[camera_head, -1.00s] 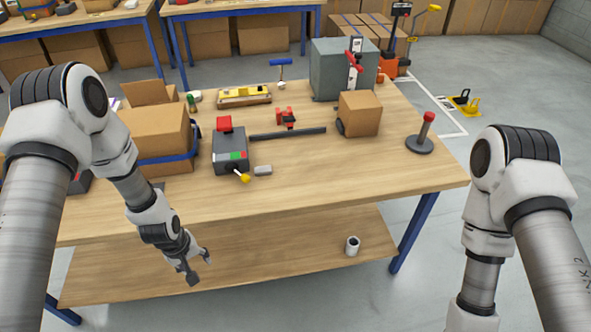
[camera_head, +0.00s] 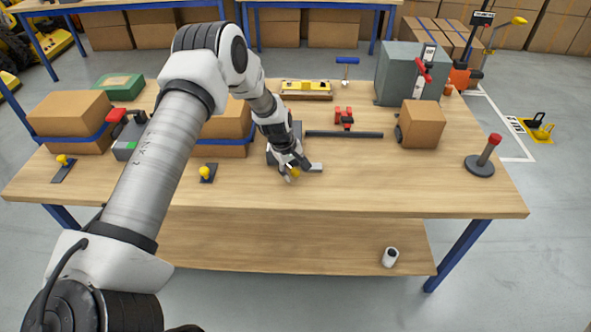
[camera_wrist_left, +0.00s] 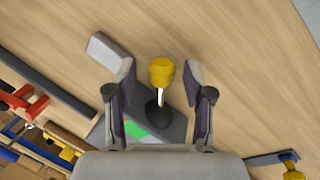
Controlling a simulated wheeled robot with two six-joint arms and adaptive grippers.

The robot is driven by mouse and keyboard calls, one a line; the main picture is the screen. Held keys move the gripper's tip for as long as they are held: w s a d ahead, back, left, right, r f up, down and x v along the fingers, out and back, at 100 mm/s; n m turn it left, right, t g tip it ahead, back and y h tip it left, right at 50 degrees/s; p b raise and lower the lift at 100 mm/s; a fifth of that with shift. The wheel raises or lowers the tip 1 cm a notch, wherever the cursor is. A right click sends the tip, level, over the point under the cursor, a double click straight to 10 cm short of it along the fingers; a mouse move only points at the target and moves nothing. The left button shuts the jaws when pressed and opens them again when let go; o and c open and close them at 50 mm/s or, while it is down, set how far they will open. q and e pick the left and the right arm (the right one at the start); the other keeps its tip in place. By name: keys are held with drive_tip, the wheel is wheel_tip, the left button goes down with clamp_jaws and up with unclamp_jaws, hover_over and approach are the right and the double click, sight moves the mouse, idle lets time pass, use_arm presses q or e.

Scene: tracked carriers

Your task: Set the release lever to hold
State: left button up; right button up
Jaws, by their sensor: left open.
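The lever has a yellow knob (camera_wrist_left: 161,70) on a pale shaft with a dark boot, at the end of a grey box (camera_wrist_left: 178,128) with a green patch. In the head view the yellow knob (camera_head: 294,174) shows just below my left gripper (camera_head: 293,163), which hides most of the box. In the left wrist view my left gripper (camera_wrist_left: 160,82) is open, with one finger on each side of the knob and visible gaps between. It does not grip the lever. My right gripper is out of view.
A small grey block (camera_wrist_left: 108,52) lies close beside the box. A dark bar (camera_head: 343,134) and a red clamp-like item (camera_head: 343,117) lie behind. A carton (camera_head: 421,124) and a red-topped post (camera_head: 485,158) stand right. The front right tabletop is clear.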

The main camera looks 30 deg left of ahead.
use_arm(q)
drive_tip(key=shift+s+r, duration=0.1)
drive_tip(key=shift+r, duration=0.05)
clamp_jaws()
